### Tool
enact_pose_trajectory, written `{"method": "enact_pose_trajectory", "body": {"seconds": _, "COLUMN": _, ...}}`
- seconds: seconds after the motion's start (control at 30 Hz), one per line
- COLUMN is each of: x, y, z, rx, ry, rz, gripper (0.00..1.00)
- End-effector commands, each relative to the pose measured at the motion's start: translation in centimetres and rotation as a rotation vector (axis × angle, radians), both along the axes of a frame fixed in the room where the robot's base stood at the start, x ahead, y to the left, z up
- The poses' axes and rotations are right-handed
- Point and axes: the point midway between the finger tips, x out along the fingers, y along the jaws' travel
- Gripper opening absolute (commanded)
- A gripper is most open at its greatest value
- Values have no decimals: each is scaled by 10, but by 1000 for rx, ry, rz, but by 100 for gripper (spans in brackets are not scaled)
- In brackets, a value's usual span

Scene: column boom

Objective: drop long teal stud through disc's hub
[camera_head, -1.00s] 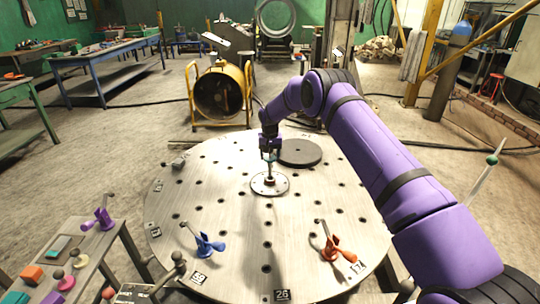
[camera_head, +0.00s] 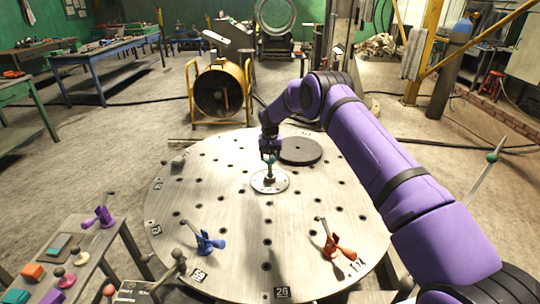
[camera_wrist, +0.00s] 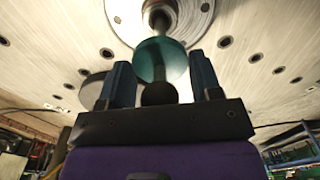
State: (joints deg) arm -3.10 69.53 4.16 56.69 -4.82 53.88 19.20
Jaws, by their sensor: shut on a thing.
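The long teal stud (camera_wrist: 162,60) is in my gripper (camera_head: 270,158). In the wrist view its round teal part sits between the two fingers, with a dark ball on the near side. Its shaft points down at the hub (camera_head: 269,179) of the small pale disc (camera_head: 257,184), which lies on the round table. The disc (camera_wrist: 124,14) also shows in the wrist view, with the shaft lined up with its dark hub. The shaft's lower end meets the hub in the picture; I cannot tell how deep it is inside. My gripper (camera_wrist: 162,82) is shut on the stud, above the disc.
The round perforated table (camera_head: 215,160) carries a dark flat disc (camera_head: 300,151) just behind my gripper. A blue clamp (camera_head: 206,243) and an orange clamp (camera_head: 332,243) stand near its front. A side bench (camera_head: 80,235) with coloured blocks is at left.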

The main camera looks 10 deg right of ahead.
Motion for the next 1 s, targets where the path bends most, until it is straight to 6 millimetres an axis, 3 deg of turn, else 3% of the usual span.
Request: {"method": "enact_pose_trajectory", "body": {"seconds": 1.0, "x": 0, "y": 0, "z": -22, "rx": 0, "ry": 0, "rz": 0, "gripper": 34}}
